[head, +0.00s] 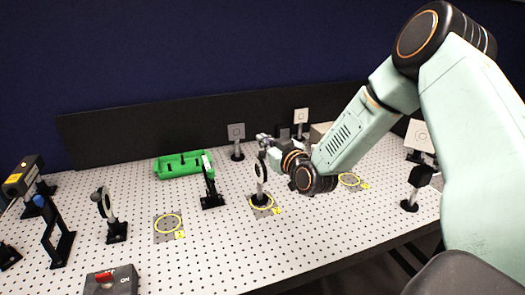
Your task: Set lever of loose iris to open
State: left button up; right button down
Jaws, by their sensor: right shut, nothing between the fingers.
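A dark round optic on a post (259,170) stands upright at a yellow ring on the white perforated table (300,235). It looks like the iris, seen nearly edge-on, and its lever is too small to make out. My right arm reaches in from the right, and my right gripper (264,141) is at the top of this optic, shut and empty. I cannot tell whether the fingers touch it. My left gripper is not in view.
Another round mount (104,204) stands at left, near an empty yellow ring (168,223). A green tray (180,165) lies behind. A black angled mount (210,187) stands left of the iris. A box with a red switch (110,280) is at the front. Square plates on posts (237,132) stand behind.

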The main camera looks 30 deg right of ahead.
aim_at(262, 156)
jog(key=w+f, duration=0.1)
jog(key=w+d+f, duration=0.1)
jog(key=f, duration=0.1)
jog(key=shift+w, duration=0.35)
jog(key=shift+s+f, duration=0.35)
jog(key=shift+w+f, duration=0.25)
jog(key=shift+s, duration=0.1)
jog(key=shift+s+f, duration=0.1)
jog(key=shift+s, duration=0.1)
jog(key=t+b, duration=0.1)
jog(key=s+t+b, duration=0.1)
jog(key=b, duration=0.1)
jog(key=shift+s+a+f, duration=0.1)
jog(key=shift+a+f, duration=0.05)
jog(key=shift+f, duration=0.1)
